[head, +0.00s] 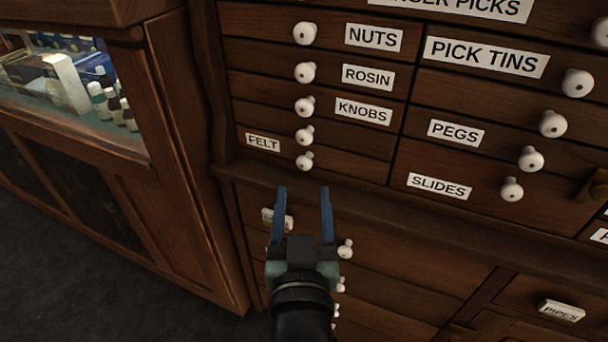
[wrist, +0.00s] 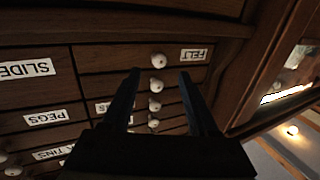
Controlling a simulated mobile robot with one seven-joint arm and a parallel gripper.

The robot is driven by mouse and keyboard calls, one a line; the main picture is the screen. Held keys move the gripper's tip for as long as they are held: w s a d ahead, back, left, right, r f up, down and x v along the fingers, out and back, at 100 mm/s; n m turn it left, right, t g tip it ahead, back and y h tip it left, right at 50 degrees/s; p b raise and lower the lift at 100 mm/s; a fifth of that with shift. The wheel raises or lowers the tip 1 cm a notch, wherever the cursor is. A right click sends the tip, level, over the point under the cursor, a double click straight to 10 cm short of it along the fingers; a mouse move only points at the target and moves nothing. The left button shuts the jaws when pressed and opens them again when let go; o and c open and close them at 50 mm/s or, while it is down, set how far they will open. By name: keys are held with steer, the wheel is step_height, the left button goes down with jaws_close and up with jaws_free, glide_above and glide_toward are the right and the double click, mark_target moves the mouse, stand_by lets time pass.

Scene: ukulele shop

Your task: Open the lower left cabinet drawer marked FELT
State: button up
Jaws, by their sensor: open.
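The FELT drawer (head: 250,155) is the lowest in the left column of the upper cabinet and sits flush, shut. Its white FELT label (head: 263,143) is at the left of its round white knob (head: 304,161). In the wrist view, which is upside down, the label (wrist: 195,54) and knob (wrist: 158,60) are near the top. My gripper (head: 304,192) is open and empty, its blue fingers apart. In the head view its fingertips are just below the knob. In the wrist view the fingertips (wrist: 160,73) lie either side of the knob column, with no contact visible.
Similar knobs for the KNOBS (head: 304,106) and ROSIN drawers (head: 304,72) stand close above. A ledge (head: 360,200) runs below the FELT drawer, with lower drawers and more knobs (head: 345,249) beneath. A glass display case (head: 75,95) stands left. Dark floor (head: 60,260) is clear.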

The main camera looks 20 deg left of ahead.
mark_target(303, 167)
steer(key=shift+b+x, duration=0.8)
steer(key=shift+x, duration=2.25)
jaws_close()
